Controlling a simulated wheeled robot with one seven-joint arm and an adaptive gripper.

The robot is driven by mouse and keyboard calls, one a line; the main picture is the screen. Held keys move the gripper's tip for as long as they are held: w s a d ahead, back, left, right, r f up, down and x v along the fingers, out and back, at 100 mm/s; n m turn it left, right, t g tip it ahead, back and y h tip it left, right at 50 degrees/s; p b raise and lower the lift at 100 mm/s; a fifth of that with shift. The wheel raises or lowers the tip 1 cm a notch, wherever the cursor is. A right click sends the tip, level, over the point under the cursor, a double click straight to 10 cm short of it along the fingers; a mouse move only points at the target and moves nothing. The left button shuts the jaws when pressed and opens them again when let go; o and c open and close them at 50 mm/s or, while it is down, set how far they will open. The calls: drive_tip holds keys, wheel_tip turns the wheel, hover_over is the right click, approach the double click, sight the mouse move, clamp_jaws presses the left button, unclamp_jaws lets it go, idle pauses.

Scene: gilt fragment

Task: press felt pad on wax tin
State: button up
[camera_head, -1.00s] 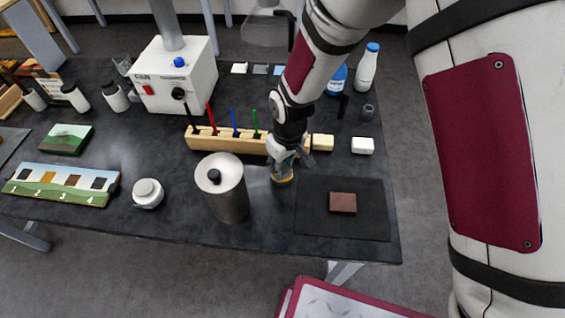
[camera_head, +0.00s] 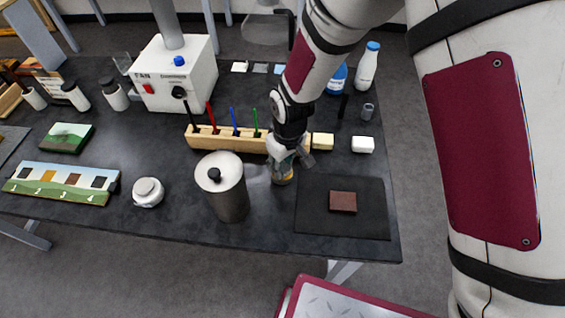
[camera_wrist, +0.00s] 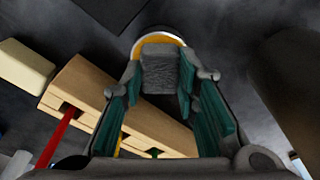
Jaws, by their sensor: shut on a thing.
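My gripper (camera_head: 289,158) points down over the table, just right of the metal canister. In the wrist view its teal-padded fingers (camera_wrist: 168,92) are shut on a grey felt pad (camera_wrist: 168,68). The wax tin (camera_head: 282,179) is a small round tin, yellow-orange inside. It stands on the table under the gripper, and its pale rim and yellow wax (camera_wrist: 158,40) show beyond the pad in the wrist view. The pad overlaps the tin there and hides part of it. I cannot tell whether the pad touches the wax.
A lidded metal canister (camera_head: 224,190) stands close left of the tin. A wooden rack (camera_head: 221,140) with coloured tools is close behind. A dark mat (camera_head: 363,223) with a brown block (camera_head: 343,202) lies to the right. Pale blocks (camera_head: 362,145) sit behind the mat.

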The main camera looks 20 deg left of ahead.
sight(283, 166)
drive_tip(key=shift+r+p, duration=1.15)
drive_tip(key=shift+r, duration=2.35)
drive_tip(key=shift+w, duration=0.1)
